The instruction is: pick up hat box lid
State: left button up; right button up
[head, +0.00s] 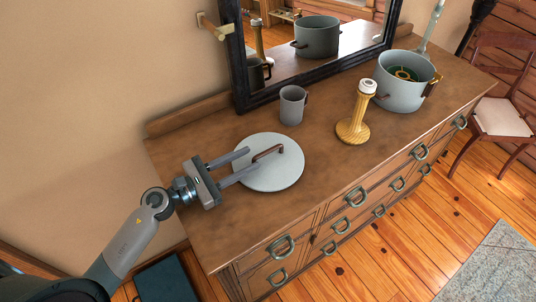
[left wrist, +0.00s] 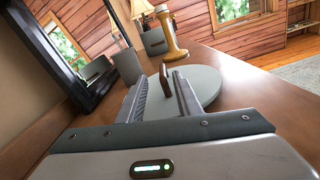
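The hat box lid (head: 284,178) is a pale grey disc with a brown bar handle (head: 268,151) on top. It lies flat on the wooden dresser; in the left wrist view the lid (left wrist: 205,88) shows just ahead. My left gripper (head: 245,162) reaches in from the left, open, with its fingertips over the lid's left part. In the left wrist view the handle (left wrist: 165,78) stands upright between the two finger ends, with no clear contact. The grey-green hat box (head: 400,95) stands open at the dresser's far right with something dark and green inside. My right gripper is not in view.
A grey mug (head: 293,105) stands behind the lid, near the black-framed mirror (head: 300,75). A yellow wooden stand (head: 354,130) with a white top is right of the lid. The dresser top (head: 320,165) is bare around the lid's right side. A chair (head: 500,115) stands beyond.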

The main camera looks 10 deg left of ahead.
aim_at(256, 157)
pick_arm(q)
jog(key=shift+w+d, duration=0.2)
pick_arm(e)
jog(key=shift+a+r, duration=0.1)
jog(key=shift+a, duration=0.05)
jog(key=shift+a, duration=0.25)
pick_arm(q)
jog(key=shift+d, duration=0.1)
jog(key=shift+w+d+r+p, duration=0.15)
jog(key=shift+w+d+p, duration=0.3)
jog(key=shift+p, duration=0.25)
jog(key=p+x, duration=0.2)
jog(key=shift+w+d, duration=0.2)
jog(key=shift+d, duration=0.2)
jog(key=shift+w+d, duration=0.25)
jog(key=shift+d, duration=0.05)
jog(key=shift+f, duration=0.3)
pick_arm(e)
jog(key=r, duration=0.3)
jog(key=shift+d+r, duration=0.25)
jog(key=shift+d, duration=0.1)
